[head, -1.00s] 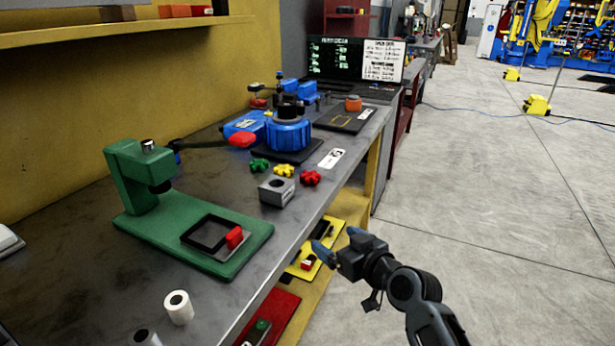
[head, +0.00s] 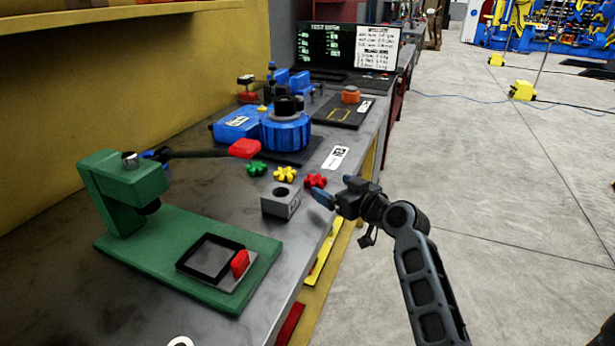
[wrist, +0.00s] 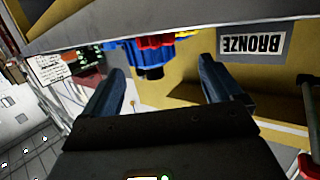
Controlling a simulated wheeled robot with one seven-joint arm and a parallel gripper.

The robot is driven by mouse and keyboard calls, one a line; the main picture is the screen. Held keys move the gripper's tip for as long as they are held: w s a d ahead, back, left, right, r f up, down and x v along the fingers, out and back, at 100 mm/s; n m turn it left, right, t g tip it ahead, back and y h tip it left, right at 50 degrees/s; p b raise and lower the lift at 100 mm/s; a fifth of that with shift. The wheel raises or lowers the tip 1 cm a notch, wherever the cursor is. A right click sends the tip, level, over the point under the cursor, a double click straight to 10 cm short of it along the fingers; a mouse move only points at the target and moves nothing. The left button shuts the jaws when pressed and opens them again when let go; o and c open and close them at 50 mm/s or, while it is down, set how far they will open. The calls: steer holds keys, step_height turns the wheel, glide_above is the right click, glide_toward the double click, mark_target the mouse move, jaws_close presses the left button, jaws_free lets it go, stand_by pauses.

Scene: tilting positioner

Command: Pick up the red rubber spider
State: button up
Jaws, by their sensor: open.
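The red rubber spider (head: 315,181) is a small star-shaped piece lying on the grey workbench (head: 222,196) near its front edge. A yellow spider (head: 285,174) and a green spider (head: 256,168) lie in a row to its left. My gripper (head: 334,191) is open and empty, beside the bench's front edge and close to the red spider in the head view. In the wrist view, the open fingers (wrist: 168,88) have nothing between them touching. Part of the red spider (wrist: 155,41) seems to show there at the bench edge, next to blue and yellow shapes.
A grey block with a hole (head: 281,201) stands just in front of the spiders. A green press (head: 190,255) stands at left.

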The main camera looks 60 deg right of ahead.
mark_target(316, 179)
steer(key=x, duration=0.3)
steer(key=shift+w+d+p, duration=0.1)
steer(key=shift+d+p, duration=0.05)
steer(key=shift+p, duration=0.2)
steer(key=shift+f+p+x, duration=0.2)
steer(key=shift+p+x, duration=0.3)
steer(key=shift+x, duration=1.7)
steer(key=shift+c, duration=0.3)
steer(key=c, duration=1)
